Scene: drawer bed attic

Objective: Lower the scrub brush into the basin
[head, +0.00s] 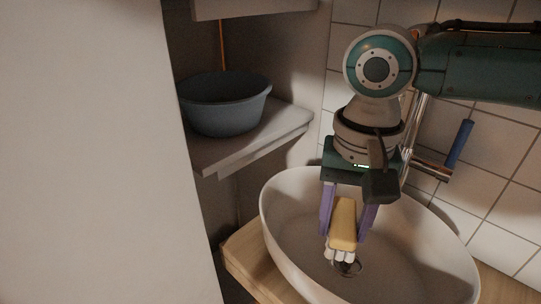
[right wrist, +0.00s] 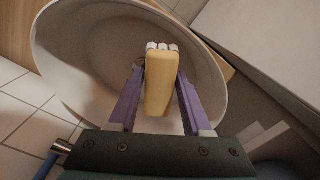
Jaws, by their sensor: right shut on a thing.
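The scrub brush (head: 343,222) has a yellow block body with white bristle tufts at its lower end in the head view. My right gripper (head: 345,232) is shut on the scrub brush, with a purple finger on each side. In the right wrist view the brush (right wrist: 161,85) lies between the purple fingers of my right gripper (right wrist: 160,90). The white oval basin (head: 455,262) is below and around the brush in the head view; its rim also shows in the right wrist view (right wrist: 47,62). I cannot tell whether the bristles touch the basin floor. My left gripper is not in view.
A grey-blue tub (head: 228,105) stands on a shelf (head: 255,140) left of the basin. A chrome tap with a blue handle (head: 459,144) is at the basin's back right. A wooden counter (head: 252,262) carries the basin. A pale panel (head: 85,150) fills the left side.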

